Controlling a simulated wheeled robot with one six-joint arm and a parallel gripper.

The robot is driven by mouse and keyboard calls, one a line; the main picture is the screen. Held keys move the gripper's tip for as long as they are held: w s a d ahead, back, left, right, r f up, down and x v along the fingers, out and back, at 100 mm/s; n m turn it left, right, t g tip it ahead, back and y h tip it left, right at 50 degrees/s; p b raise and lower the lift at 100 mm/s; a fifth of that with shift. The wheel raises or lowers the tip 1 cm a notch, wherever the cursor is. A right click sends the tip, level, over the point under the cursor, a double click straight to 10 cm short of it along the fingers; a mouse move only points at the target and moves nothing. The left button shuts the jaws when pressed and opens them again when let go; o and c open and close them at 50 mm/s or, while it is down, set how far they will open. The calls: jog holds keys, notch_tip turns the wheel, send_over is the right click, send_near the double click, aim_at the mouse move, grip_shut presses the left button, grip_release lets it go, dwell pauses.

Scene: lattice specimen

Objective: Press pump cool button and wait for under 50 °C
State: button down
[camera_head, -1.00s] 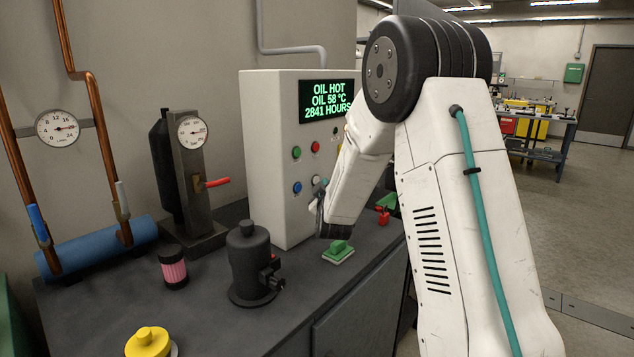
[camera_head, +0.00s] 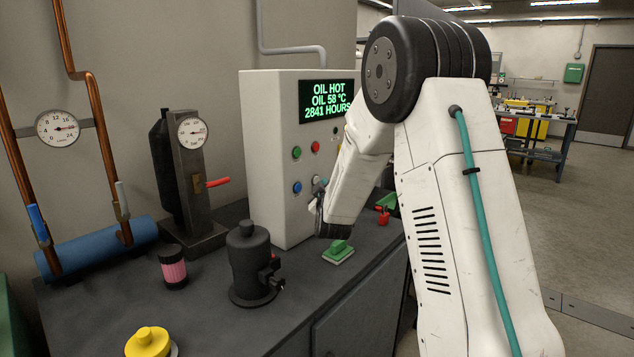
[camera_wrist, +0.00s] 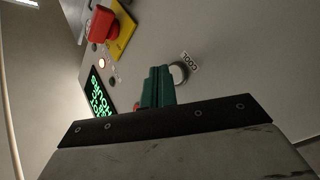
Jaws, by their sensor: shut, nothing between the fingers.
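The white control cabinet (camera_head: 268,150) stands at the back of the bench. Its green-lettered display (camera_head: 326,101) reads "OIL HOT, OIL 58 °C, 2841 HOURS". In the wrist view, a pale round button (camera_wrist: 180,73) sits beside a "COOL" label (camera_wrist: 189,61). My gripper (camera_wrist: 160,72) is shut and empty, its teal fingers pointing at the panel. The fingertips appear just beside the cool button and partly overlap its edge; I cannot tell whether they touch it.
Green (camera_head: 296,153), red (camera_head: 315,147) and blue (camera_head: 297,187) buttons are on the panel. A red mushroom button (camera_wrist: 102,26) sits on a yellow plate (camera_wrist: 123,33).

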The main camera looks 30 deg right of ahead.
jog(key=shift+w+a, duration=0.15)
jog(key=shift+w, duration=0.15)
jog(key=shift+w+a, duration=0.15)
jog(key=shift+w, duration=0.2)
dwell(0.6)
jog(key=shift+s+d, duration=0.3)
jog(key=shift+s, duration=0.45)
jog(key=s, duration=0.1)
jog(key=s+d, duration=0.1)
jog(key=s, duration=0.2)
jog(key=shift+s+d, duration=0.35)
dwell(0.8)
